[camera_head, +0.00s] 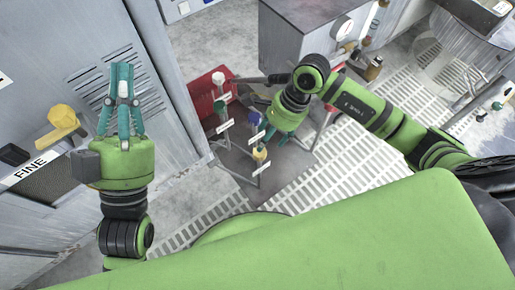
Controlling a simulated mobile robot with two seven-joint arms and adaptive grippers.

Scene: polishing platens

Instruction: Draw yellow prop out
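A small yellow piece (259,153), which looks like the yellow prop, stands upright at the near end of a group of coloured pieces on the floor-level stand. My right gripper (274,141) points down just beyond and to the right of it. Its teal fingers look spread, with nothing seen between them. They appear apart from the yellow piece. My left gripper (122,66) points up the picture in front of the grey cabinet. Its teal fingers lie close together and hold nothing visible. A larger yellow knob (62,117) is on the cabinet by the FINE label.
White (218,79), green (220,106) and blue (256,118) pieces stand near the yellow one, with small white tags. A red tray (203,92) lies behind. A grey cabinet (165,60) bounds the left; a dark-topped bench (300,12) stands behind. Floor grating (325,170) is clear.

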